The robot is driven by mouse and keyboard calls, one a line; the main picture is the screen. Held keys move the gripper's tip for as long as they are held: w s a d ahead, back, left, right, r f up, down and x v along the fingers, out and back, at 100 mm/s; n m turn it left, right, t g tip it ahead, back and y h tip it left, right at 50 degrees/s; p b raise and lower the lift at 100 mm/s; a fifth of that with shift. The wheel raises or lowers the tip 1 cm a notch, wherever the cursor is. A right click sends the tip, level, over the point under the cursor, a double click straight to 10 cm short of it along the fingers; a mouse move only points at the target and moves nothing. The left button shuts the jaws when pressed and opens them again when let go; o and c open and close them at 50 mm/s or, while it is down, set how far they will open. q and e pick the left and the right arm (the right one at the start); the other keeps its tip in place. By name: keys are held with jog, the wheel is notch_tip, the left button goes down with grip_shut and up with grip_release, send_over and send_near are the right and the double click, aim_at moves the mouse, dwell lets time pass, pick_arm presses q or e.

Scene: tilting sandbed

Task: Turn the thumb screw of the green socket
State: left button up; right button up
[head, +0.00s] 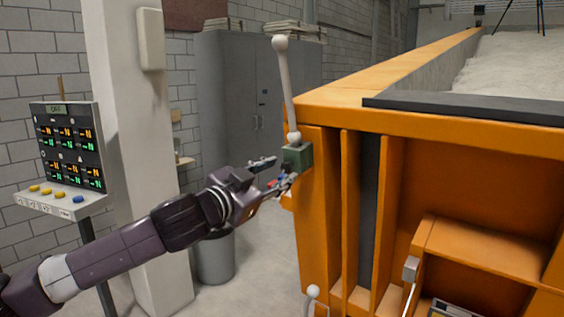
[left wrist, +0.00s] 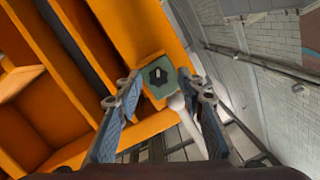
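The green socket (head: 298,156) is fixed on the corner of the orange sandbed frame (head: 322,215). A white lever with a ball end (head: 285,85) stands up from it, leaning slightly. In the left wrist view the socket's green face (left wrist: 165,78) carries a dark thumb screw (left wrist: 158,74) with a light mark across it. In the head view the thumb screw is not clear behind my fingers. My left gripper (head: 276,173) is open, its fingers pointing at the socket. In the left wrist view the open fingers (left wrist: 161,103) stand either side of the screw, apart from it. My right gripper is not in view.
A control panel (head: 68,150) with lit displays stands at the left by a white column (head: 137,130). A grey cabinet (head: 240,95) and a grey bin (head: 215,257) are behind my arm. Another white ball (head: 313,291) shows low by the frame.

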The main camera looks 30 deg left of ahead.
pick_arm(q)
jog(key=shift+w+r+p, duration=0.15)
jog(key=shift+w+p, duration=0.25)
jog(key=shift+w, duration=0.2)
jog(key=shift+w+d, duration=0.1)
jog(key=shift+w, duration=0.2)
jog(key=shift+c, duration=0.9)
grip_shut()
